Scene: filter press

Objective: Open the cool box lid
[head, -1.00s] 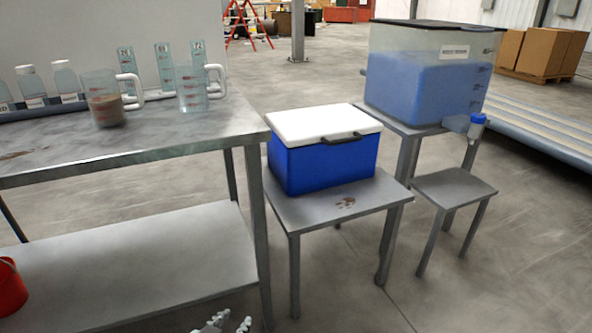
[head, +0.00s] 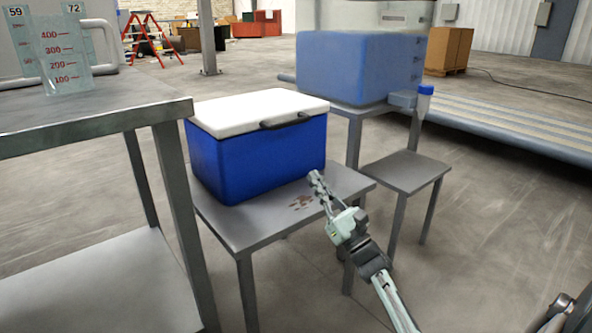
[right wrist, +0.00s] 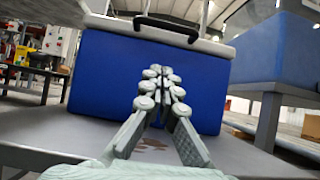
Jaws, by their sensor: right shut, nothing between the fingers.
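The cool box (head: 258,156) has a blue body and a white lid (head: 262,110), which is closed. It stands on a small grey table (head: 238,226). A dark handle (head: 286,121) runs along the lid's front edge. My right gripper (head: 315,178) is shut and empty, in front of the box's right front corner and below the lid's height. In the right wrist view the shut fingers (right wrist: 160,75) point at the blue front (right wrist: 100,85), below the dark handle (right wrist: 167,29). My left gripper is not in view.
A steel workbench (head: 95,125) with a measuring jug (head: 62,60) stands at the left. A large tank of blue liquid (head: 355,70) stands behind and right of the box. A small low stand (head: 408,170) is at the right.

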